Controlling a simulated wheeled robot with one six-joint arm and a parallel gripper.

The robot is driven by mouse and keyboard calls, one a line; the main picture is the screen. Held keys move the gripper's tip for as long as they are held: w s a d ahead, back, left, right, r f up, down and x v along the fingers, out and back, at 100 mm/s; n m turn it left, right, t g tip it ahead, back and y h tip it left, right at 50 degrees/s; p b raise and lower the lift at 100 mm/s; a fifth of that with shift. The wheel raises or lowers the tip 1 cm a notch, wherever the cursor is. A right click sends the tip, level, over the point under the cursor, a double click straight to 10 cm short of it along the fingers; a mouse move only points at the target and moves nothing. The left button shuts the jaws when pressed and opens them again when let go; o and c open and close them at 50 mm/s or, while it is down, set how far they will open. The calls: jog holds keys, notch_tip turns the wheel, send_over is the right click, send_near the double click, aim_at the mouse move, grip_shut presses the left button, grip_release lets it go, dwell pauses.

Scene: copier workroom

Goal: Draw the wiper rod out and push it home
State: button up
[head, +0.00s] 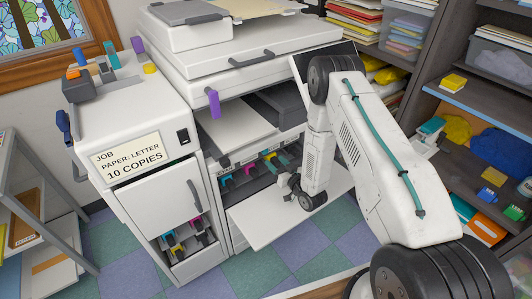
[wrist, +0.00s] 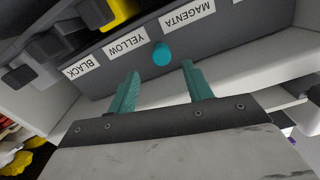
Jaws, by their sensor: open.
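In the wrist view, a round teal knob (wrist: 162,54), which looks like the end of the wiper rod, sits on a dark panel between the YELLOW and MAGENTA labels. The rest of the rod is hidden. My gripper (wrist: 160,69) is open, its two teal fingers apart, with the knob lined up between the fingertips and just beyond them. In the head view my gripper (head: 283,160) reaches into the copier's (head: 262,62) open front bay; the knob is too small to make out there.
The copier's white front door (head: 265,218) is folded down below my wrist. Coloured cartridges line the bay, with a grey tray (head: 238,135) above. A white cabinet (head: 150,170) with a job card stands left. Shelves (head: 455,95) stand close on the right.

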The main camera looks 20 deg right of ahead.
aim_at(266, 152)
jog(key=x, duration=0.7)
jog(key=shift+w+a+r, duration=0.1)
jog(key=shift+w+r, duration=0.1)
jog(key=shift+w, duration=0.15)
